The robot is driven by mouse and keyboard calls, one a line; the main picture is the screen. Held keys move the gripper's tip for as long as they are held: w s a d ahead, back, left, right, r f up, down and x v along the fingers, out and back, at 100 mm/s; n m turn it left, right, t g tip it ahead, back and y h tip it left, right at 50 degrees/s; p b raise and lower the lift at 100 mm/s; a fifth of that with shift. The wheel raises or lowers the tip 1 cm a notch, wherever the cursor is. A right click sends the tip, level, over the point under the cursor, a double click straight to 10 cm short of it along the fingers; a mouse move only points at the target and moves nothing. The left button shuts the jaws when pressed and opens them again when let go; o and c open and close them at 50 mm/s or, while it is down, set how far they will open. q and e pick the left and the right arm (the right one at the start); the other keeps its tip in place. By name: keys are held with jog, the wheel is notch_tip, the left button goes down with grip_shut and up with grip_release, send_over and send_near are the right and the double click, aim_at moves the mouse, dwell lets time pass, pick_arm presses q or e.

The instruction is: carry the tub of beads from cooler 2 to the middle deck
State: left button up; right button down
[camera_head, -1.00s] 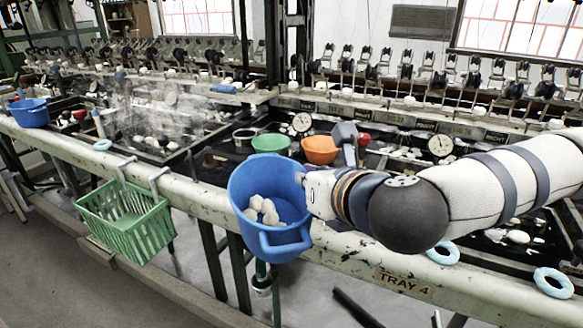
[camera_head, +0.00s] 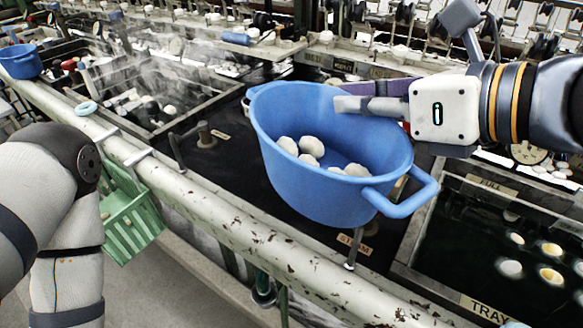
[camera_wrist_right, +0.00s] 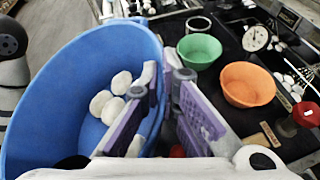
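A blue tub (camera_head: 320,190) with two side handles holds several white rounded lumps (camera_head: 310,150), and it hangs slightly tilted above the dark deck (camera_head: 225,165). It fills the left of the right wrist view (camera_wrist_right: 60,90). My right gripper (camera_head: 372,100) is shut on the tub's wall at the rim, one finger inside and one outside; its purple-padded fingers show in the wrist view (camera_wrist_right: 168,85). My left arm is at the left edge, and its gripper is out of the picture. I cannot make out a cooler 2 label.
A green bowl (camera_wrist_right: 199,50) and an orange bowl (camera_wrist_right: 247,84) stand on the dark deck. A green basket (camera_head: 130,220) hangs on the worn white rail (camera_head: 240,235). Another blue tub (camera_head: 20,62) is far left. A water basin (camera_head: 480,240) lies right.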

aim_at(308, 110)
jog(key=w+a+f+b, duration=0.1)
jog(key=w+a+f, duration=0.1)
jog(key=w+f, duration=0.2)
jog(key=w+a+f+b, duration=0.2)
jog(key=w+f, duration=0.2)
jog(key=w+a+f+b, duration=0.1)
jog(key=w+a+f, duration=0.1)
jog(key=w+f, duration=0.2)
jog(key=shift+w+a+f+b, duration=0.2)
jog(key=shift+a+f+b, duration=0.05)
jog(key=shift+f+b, duration=0.05)
pick_arm(q)
jog(key=s+f+g, duration=0.2)
jog(key=s+f, duration=0.3)
jog(key=shift+s+a+f, duration=0.2)
jog(key=shift+s+f, duration=0.15)
jog(key=shift+f, duration=0.05)
pick_arm(e)
jog(key=shift+f, duration=0.15)
jog(key=shift+f, duration=0.2)
jog(key=c, duration=2)
grip_release()
jog(key=shift+o, duration=1)
